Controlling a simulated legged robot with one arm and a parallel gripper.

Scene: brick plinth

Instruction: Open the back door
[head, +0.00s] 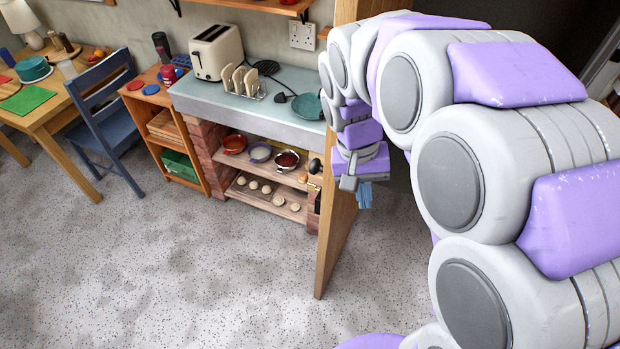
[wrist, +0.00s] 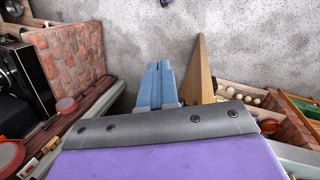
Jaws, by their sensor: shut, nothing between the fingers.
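A tall wooden door panel (head: 336,235) stands upright right of the kitchen counter, seen nearly edge-on. In the wrist view its wooden edge (wrist: 201,72) rises just right of my fingers. My gripper (head: 364,194) has blue fingers, shut and empty, pointing down on the right side of the panel. The fingers also show shut together in the wrist view (wrist: 158,78). They look close to the panel, but I cannot tell whether they touch it. A small dark knob-like part (head: 315,166) shows at the panel's left side; I cannot tell whether it is the handle.
The counter (head: 250,113) left of the panel carries a toaster (head: 216,52) and a toast rack. A blue chair (head: 105,120) and wooden table stand farther left. Speckled floor (head: 180,270) is clear in front. The wrist view shows a brick plinth (wrist: 70,60) on the left.

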